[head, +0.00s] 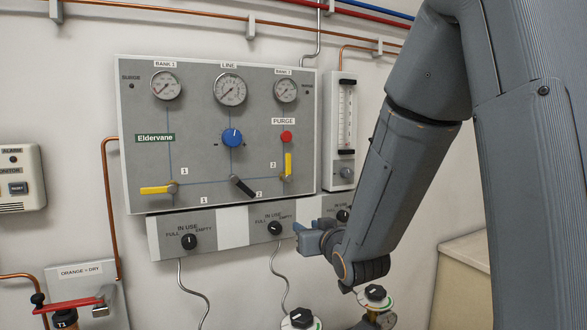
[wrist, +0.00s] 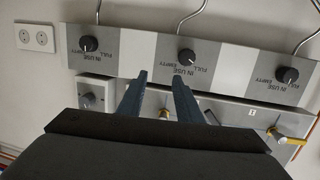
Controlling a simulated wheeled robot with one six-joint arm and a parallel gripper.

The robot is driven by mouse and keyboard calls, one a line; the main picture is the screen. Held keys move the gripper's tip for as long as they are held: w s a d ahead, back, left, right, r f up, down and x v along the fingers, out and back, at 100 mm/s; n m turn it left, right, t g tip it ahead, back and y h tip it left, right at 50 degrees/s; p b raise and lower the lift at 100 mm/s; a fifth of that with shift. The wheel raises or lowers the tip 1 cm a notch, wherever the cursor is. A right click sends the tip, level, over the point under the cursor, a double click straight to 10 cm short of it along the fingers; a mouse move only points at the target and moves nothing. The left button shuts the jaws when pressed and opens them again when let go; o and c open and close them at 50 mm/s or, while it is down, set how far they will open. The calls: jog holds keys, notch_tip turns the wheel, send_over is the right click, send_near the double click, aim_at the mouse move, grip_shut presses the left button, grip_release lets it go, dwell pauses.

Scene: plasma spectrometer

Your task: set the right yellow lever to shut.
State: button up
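The right yellow lever (head: 288,165) stands upright on the grey gauge panel, above its pivot and below the red PURGE button (head: 286,137). My gripper (head: 300,236) is low and to the right of this lever, in front of the knob strip, apart from the lever. In the wrist view the two fingers (wrist: 158,78) stand apart with nothing held between them. A small metal pivot (wrist: 165,113) shows between them, seemingly the right lever's; its yellow handle is not visible there. The wrist view looks upside down relative to the head view.
The left yellow lever (head: 157,190) lies horizontal, and a black lever (head: 242,187) slants down right. The blue knob (head: 232,138) is above it. The knob strip (head: 232,228) runs under the panel. A flowmeter (head: 345,128) is close right of the panel.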

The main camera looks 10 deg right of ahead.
aim_at(289, 162)
notch_tip(289, 162, up, 12)
jog(key=a+n+t+y, duration=0.1)
jog(key=t+y, duration=0.2)
jog(key=t, duration=0.3)
jog(key=shift+p+x, duration=1.4)
jog(key=shift+x, duration=2.5)
jog(key=shift+a, duration=0.15)
